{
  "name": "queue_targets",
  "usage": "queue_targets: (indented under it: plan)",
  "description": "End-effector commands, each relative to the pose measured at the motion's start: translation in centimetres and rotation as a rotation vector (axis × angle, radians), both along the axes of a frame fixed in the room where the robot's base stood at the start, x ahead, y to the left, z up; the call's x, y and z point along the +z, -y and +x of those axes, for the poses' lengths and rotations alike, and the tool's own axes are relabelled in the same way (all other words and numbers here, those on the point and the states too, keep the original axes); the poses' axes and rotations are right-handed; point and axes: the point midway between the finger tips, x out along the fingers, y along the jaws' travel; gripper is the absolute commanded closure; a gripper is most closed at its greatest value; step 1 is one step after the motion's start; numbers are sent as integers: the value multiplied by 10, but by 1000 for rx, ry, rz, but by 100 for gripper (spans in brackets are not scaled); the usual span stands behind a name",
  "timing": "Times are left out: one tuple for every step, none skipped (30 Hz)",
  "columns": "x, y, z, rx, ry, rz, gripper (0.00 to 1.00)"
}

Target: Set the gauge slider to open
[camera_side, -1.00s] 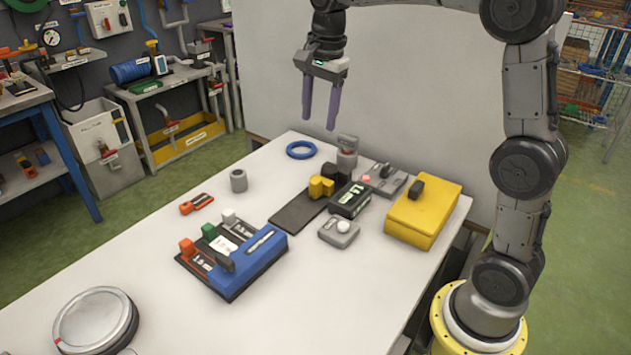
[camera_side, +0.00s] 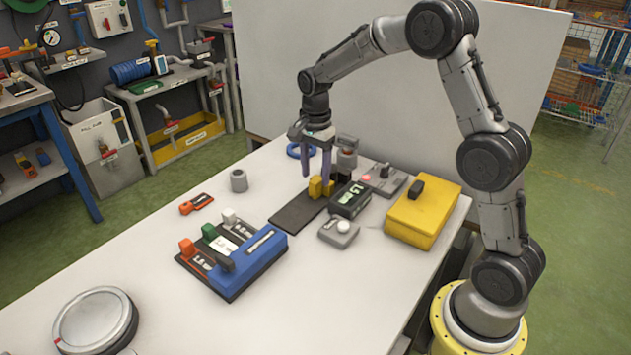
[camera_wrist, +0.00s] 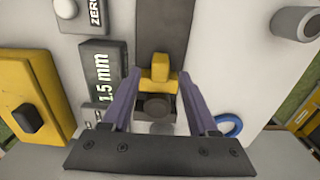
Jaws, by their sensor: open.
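The yellow slider block (camera_side: 318,188) sits on a dark flat rail (camera_side: 296,213) at its far end. It also shows in the wrist view (camera_wrist: 160,72), with a dark round part behind it. A black display box (camera_side: 349,200) stands beside the rail and reads 1.5 mm in the wrist view (camera_wrist: 103,82). My gripper (camera_side: 316,178) is open and pointing down, low over the slider block. In the wrist view its two purple fingers (camera_wrist: 159,78) lie on either side of the block, with gaps visible. I cannot tell whether either finger touches it.
A grey box with a white button (camera_side: 339,231), labelled ZERO, and a yellow box (camera_side: 422,214) stand right of the rail. A blue multi-lever unit (camera_side: 253,266) stands front left.

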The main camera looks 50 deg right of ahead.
Motion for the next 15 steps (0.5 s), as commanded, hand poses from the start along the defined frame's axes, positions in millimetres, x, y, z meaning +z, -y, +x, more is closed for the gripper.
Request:
queue_targets:
  plan:
    - [-8, 0, -1, 0, -4, 1, 40]
    - [-12, 0, -1, 0, -3, 1, 40]
    - [-17, 0, -1, 0, -3, 1, 40]
    - [-20, 0, 0, 0, -2, 0, 40]
    - [-22, 0, 0, 0, -1, 0, 40]
    - [-25, 0, 0, 0, -1, 0, 40]
    - [-27, 0, 0, 0, -1, 0, 40]
    - [-28, 0, 0, 0, 0, 0, 40]
    - [-30, 0, 0, 0, 0, 0, 40]
    - [-31, 0, 0, 0, 0, 0, 40]
    - [-31, 0, 0, 0, 0, 0, 40]
    - [-32, 0, 0, 0, 0, 0, 40]
    - [-32, 0, 0, 0, 0, 0, 40]
    - [-32, 0, 0, 0, 0, 0, 40]
    - [-32, 0, 0, 0, 0, 0, 40]
